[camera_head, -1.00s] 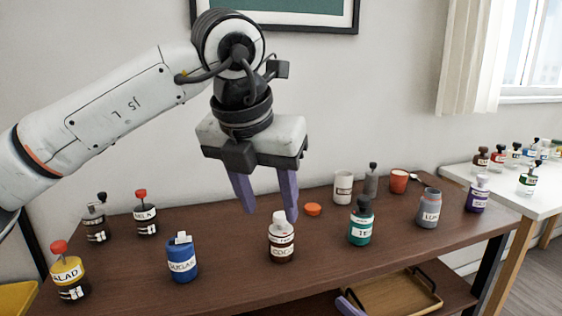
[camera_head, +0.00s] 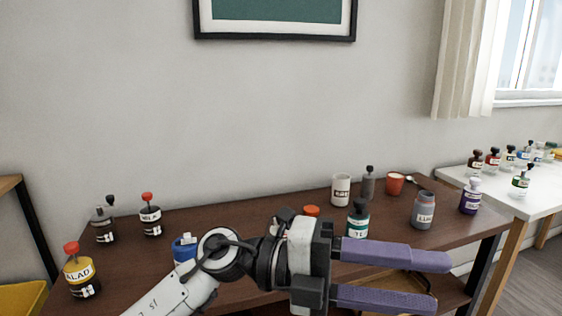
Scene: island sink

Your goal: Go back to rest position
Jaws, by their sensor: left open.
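My left gripper (camera_head: 392,277) is low in the front middle of the head view. Its two purple fingers point right and stand apart with nothing between them. My left arm comes up from the bottom edge, and its wrist covers part of the table and the jar in the middle. My right gripper does not show.
A brown table (camera_head: 215,222) holds several labelled jars, including a yellow jar (camera_head: 80,273), a blue jar (camera_head: 184,249), a teal jar (camera_head: 357,218) and a grey jar (camera_head: 423,210). A red cup (camera_head: 395,183) stands at the back right. A white table (camera_head: 515,200) is at the right.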

